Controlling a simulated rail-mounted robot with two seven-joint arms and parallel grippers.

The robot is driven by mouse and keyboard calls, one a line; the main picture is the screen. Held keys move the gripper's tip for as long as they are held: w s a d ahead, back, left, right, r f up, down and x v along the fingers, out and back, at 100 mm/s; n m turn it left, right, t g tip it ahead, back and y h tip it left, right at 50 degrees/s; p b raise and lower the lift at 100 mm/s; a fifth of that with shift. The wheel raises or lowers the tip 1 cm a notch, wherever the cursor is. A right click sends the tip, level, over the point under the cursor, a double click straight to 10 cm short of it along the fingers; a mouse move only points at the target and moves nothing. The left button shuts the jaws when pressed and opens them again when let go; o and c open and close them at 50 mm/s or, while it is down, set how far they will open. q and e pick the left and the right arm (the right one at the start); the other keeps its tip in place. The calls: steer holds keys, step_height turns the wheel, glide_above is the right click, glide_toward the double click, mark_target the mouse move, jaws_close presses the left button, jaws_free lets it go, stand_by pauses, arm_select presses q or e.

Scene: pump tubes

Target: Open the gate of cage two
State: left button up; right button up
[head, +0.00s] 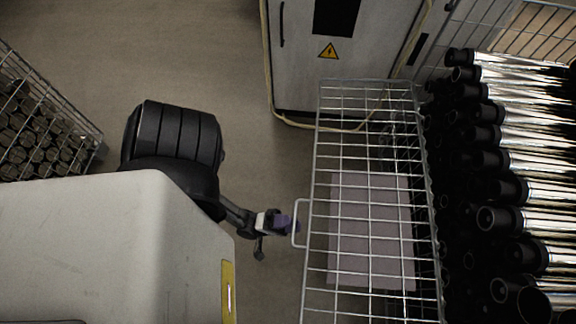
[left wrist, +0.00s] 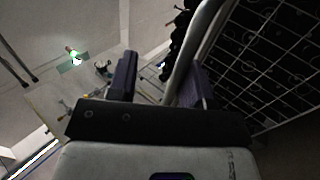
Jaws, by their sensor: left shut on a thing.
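A wire gate (head: 372,165) of the cage at the right shows as a wide grid panel, leaning out to the left of the tubes. A small looped handle (head: 297,223) stands out from its left edge. My left gripper (head: 287,224) is at this handle, its purple fingertips touching it. In the left wrist view, my left gripper (left wrist: 160,72) has a pale metal bar (left wrist: 186,62) of the gate by its right finger. It is shut on the handle; the fingertip contact is partly hidden. No cage number is readable. My right gripper is out of view.
Several shiny tubes with black ends (head: 510,160) fill the cage at the right. A grey cabinet (head: 345,60) with a warning sign stands behind the gate. Another wire cage (head: 45,120) of tubes is at the left. Bare floor (head: 200,50) lies between.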

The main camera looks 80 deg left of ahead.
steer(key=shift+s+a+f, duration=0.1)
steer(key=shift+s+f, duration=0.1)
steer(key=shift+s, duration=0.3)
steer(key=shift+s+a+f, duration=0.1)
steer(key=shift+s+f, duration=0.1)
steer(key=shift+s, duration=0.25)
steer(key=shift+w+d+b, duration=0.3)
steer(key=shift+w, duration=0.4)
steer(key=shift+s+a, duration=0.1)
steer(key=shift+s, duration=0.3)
arm_select(q)
steer(key=v, duration=1.1)
steer(key=shift+s+r, duration=0.25)
steer(key=shift+s, duration=0.3)
steer(key=shift+w, duration=0.2)
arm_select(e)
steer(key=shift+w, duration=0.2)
arm_select(q)
steer(key=shift+s, duration=0.15)
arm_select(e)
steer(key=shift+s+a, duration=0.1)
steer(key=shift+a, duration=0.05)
